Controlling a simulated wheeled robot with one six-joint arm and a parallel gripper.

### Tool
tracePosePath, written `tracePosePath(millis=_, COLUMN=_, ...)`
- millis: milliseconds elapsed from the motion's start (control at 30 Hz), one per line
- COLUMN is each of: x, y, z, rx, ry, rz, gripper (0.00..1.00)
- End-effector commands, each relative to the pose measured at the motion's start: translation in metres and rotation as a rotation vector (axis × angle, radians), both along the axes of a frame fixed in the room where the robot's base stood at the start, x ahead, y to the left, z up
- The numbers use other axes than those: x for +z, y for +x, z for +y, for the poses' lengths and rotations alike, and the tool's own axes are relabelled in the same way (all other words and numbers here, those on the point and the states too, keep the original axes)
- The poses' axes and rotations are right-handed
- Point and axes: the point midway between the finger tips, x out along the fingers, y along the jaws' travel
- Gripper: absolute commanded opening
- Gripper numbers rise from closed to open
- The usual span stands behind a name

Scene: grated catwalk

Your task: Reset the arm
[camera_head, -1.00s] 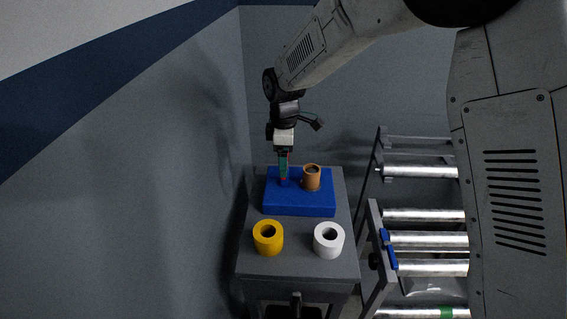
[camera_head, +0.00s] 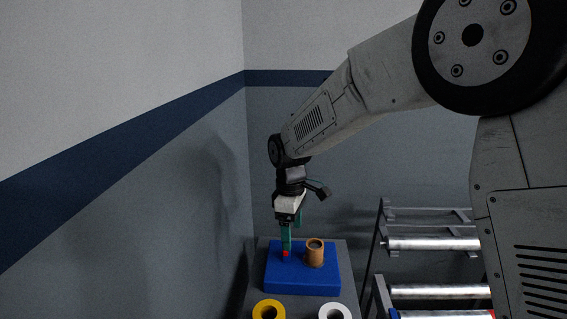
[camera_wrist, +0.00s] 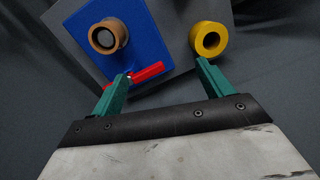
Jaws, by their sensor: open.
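My gripper (camera_head: 292,232) is open, its green fingers pointing down above the left part of a blue block (camera_head: 302,283). In the wrist view the two green fingers (camera_wrist: 163,80) are spread wide with nothing between them. A small red piece (camera_head: 286,253) shows at the fingertips in the head view. In the wrist view this red piece (camera_wrist: 148,72) lies by the left fingertip; I cannot tell whether they touch. An orange-brown hollow cylinder (camera_head: 315,252) stands on the block to the right of the gripper.
A yellow ring-shaped cylinder (camera_head: 268,309) and a white one (camera_head: 335,312) stand on the grey table (camera_head: 349,270) in front of the block. A roller rack (camera_head: 432,243) stands to the right. A grey wall (camera_head: 150,200) rises close on the left.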

Motion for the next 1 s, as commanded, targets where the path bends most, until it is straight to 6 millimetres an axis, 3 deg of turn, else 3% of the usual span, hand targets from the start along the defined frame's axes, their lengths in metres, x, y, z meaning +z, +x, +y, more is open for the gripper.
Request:
tracePosePath(millis=33, x=0.007, y=-0.017, z=-0.012, rx=-0.076, ry=-0.015, rz=0.013, gripper=0.79)
tracePosePath(millis=267, x=0.044, y=-0.077, z=-0.069, rx=-0.385, ry=-0.06, rz=0.036, gripper=0.79)
tracePosePath(millis=600, x=0.097, y=-0.184, z=-0.158, rx=-0.827, ry=-0.083, rz=0.008, gripper=0.79)
tracePosePath(millis=1000, x=0.115, y=-0.297, z=-0.224, rx=-1.175, ry=-0.024, rz=-0.09, gripper=0.79)
